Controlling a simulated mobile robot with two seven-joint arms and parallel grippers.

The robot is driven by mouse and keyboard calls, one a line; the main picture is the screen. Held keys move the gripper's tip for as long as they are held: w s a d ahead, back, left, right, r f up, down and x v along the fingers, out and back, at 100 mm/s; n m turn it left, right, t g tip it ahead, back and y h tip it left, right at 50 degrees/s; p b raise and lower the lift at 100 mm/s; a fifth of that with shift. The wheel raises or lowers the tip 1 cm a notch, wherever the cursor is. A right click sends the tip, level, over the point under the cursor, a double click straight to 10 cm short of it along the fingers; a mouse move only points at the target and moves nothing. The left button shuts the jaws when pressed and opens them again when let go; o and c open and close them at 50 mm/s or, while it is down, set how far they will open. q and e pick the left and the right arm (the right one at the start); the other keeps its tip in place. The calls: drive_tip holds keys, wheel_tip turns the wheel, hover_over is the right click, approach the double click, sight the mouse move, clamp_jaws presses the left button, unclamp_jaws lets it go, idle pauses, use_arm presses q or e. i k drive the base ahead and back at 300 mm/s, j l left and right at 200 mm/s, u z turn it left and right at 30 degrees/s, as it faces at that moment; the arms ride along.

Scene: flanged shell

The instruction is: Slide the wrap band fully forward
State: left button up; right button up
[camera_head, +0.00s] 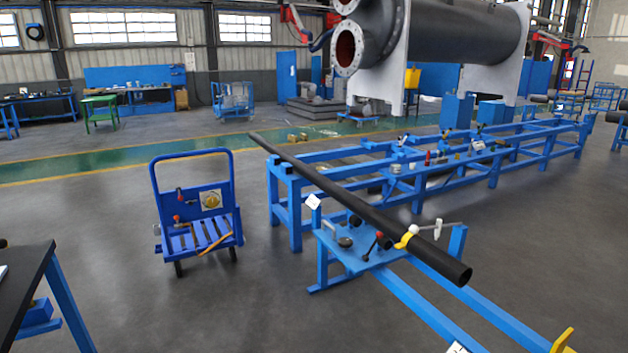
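A long dark pipe (345,192) runs diagonally from the back left to an open end at the front right. It rests on a blue frame. A small yellow band-like piece (405,238) sits at the pipe near its front end; it looks like the wrap band. I cannot tell whether it goes all the way around the pipe. A lever with a pale handle (428,228) stands right beside it. Neither of my grippers shows in this view.
A blue stand with a plate (350,262) holds a red-knobbed lever under the pipe. A blue cart (195,208) stands left of the pipe. A dark-topped table (25,290) is at the lower left. Blue rails (440,315) extend front right. Floor between cart and table is clear.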

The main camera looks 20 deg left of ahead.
sight(402, 245)
drive_tip(key=i+j+u, duration=0.1)
drive_tip(key=i, duration=0.9)
drive_tip(key=i+j+u, duration=0.15)
drive_tip(key=i, duration=0.85)
